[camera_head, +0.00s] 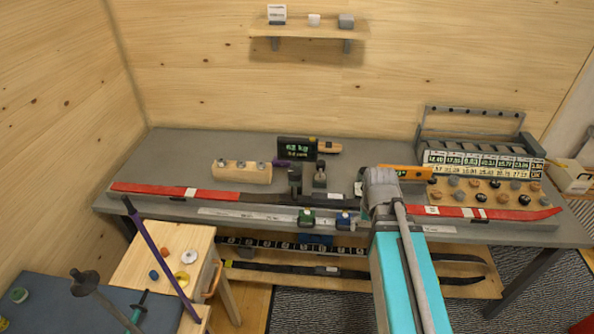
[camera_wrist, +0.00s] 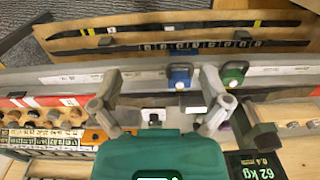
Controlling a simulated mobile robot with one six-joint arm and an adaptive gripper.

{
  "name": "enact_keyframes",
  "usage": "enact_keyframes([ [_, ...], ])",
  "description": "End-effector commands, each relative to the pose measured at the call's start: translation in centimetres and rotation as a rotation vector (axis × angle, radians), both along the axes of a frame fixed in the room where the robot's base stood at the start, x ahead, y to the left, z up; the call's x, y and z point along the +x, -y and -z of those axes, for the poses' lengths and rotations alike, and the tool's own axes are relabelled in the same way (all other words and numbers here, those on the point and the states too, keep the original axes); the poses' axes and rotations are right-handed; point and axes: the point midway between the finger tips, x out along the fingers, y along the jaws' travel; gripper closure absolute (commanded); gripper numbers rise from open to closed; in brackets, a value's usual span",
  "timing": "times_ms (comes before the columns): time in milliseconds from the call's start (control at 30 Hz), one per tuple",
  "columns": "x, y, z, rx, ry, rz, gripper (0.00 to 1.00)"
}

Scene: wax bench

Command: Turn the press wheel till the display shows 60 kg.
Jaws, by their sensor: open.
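The display (camera_head: 298,149) stands on the bench as a dark panel with green characters. It also shows in the wrist view (camera_wrist: 258,165), where it reads "62 kg" with a smaller line beside it. I cannot clearly pick out the press wheel in either view. My gripper (camera_wrist: 160,88) is open, with its two grey fingers spread above the bench front. Nothing is held between them. A small pale block (camera_wrist: 153,116) shows between the fingers, below them. In the head view my wrist hides part of the bench right of the display.
A long ski (camera_head: 160,189) with red ends lies along the bench. Blue (camera_wrist: 180,76) and green (camera_wrist: 234,73) clamps sit at the front edge. A rack with price-like labels (camera_head: 480,160) and several knobs stands right. A wooden block (camera_head: 242,173) stands left of the display.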

Motion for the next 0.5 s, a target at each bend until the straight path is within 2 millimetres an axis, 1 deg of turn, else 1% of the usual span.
enact_keyframes([
  [33,1.7,-1.3,-1.1,0.003,0.002,0.007,0.0],
  [167,5.5,-3.7,-3.2,0.01,0.006,0.062,0.0],
  [267,9.0,-6.1,-5.1,0.018,0.009,0.118,0.0],
  [300,10.4,-7.2,-5.9,0.021,0.01,0.142,0.0],
  [367,12.6,-9.1,-7.1,0.026,0.012,0.179,0.0],
  [400,14.0,-10.4,-7.8,0.029,0.013,0.204,0.0],
  [467,15.9,-12.3,-8.9,0.034,0.013,0.241,0.0],
  [500,17.1,-13.6,-9.6,0.037,0.013,0.264,0.0],
])
